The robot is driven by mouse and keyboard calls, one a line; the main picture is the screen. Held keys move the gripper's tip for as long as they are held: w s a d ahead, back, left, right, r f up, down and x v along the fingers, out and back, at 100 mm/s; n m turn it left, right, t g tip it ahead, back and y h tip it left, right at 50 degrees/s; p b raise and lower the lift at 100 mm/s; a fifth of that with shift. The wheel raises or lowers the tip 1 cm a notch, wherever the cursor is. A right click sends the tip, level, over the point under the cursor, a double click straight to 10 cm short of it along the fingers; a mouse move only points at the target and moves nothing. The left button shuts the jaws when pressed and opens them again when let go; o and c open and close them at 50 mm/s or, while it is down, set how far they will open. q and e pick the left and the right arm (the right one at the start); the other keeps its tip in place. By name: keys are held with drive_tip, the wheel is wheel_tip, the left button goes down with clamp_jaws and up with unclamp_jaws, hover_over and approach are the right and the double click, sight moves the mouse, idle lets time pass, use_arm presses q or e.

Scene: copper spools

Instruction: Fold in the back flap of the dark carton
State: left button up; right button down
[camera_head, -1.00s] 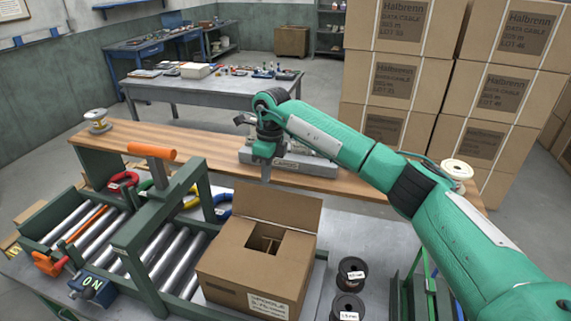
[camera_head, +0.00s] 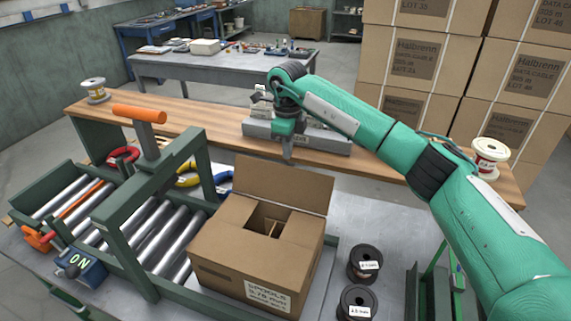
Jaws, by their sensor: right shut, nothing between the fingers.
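The brown cardboard carton (camera_head: 225,260) stands at the front middle, with a label on its front face. Its back flap (camera_head: 285,183) stands up, leaning slightly backward. The other top panels lie flat around a small opening (camera_head: 266,219), where cardboard pieces show inside. My right gripper (camera_head: 287,158) points down just behind the flap's top edge, its fingers closed and empty. The fingertips are near the top edge, and I cannot tell whether they touch the flap. My left gripper is out of view.
A roller conveyor (camera_head: 165,240) with a green frame and orange-handled press lies left of the carton. Two dark spools (camera_head: 364,263) stand to its right. A grey device (camera_head: 320,140) sits on the wooden shelf behind. A white-ended spool (camera_head: 489,157) stands at the shelf's right.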

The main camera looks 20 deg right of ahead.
sight(276, 187)
drive_tip(key=shift+s+f+b, duration=0.1)
drive_tip(key=shift+f+b, duration=1.5)
drive_tip(key=shift+f, duration=1.85)
drive_tip(key=shift+s+a+r, duration=0.1)
drive_tip(key=shift+s+a, duration=0.05)
drive_tip(key=shift+a, duration=0.05)
drive_tip(key=shift+s+a+p, duration=0.55)
drive_tip(key=shift+s+a, duration=0.2)
drive_tip(key=shift+s, duration=0.3)
drive_tip(key=shift+s+a+p, duration=0.5)
drive_tip(key=shift+s+a, duration=0.2)
drive_tip(key=shift+s, duration=0.35)
drive_tip(key=shift+s+a+p, duration=0.55)
drive_tip(key=shift+s+a, duration=0.2)
drive_tip(key=shift+s, duration=0.3)
drive_tip(key=s+a+f+b, duration=0.2)
drive_tip(key=s+a+f, duration=0.1)
drive_tip(key=s, duration=0.1)
wheel_tip(276, 187, up, 10)
drive_tip(key=p, duration=0.3)
drive_tip(key=shift+f, duration=0.2)
drive_tip(key=shift+s+f, duration=0.1)
drive_tip(key=shift+s, duration=0.05)
